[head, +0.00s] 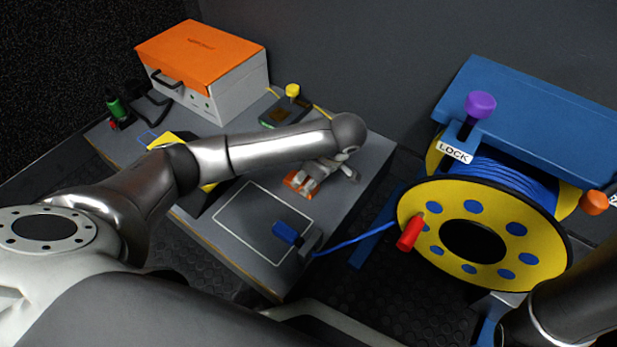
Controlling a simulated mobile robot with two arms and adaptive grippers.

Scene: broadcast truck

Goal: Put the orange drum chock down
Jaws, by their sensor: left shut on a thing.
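My left gripper (306,183) is shut on the orange drum chock (292,180), over the right part of the grey table (335,205). Only a small orange part of the chock shows beside the fingers; the rest is hidden. I cannot tell whether the chock touches the tabletop. It is just beyond the upper right edge of a white outlined rectangle (245,215) on the table. My right gripper is out of view; only part of my right arm shows at the lower right.
A blue connector (287,233) lies at the rectangle's lower right, its cable running to the yellow drum (420,205) on a blue stand. The drum has a red handle (411,232); a purple knob (480,104) stands above. An orange-lidded case (235,90) stands at the table's back.

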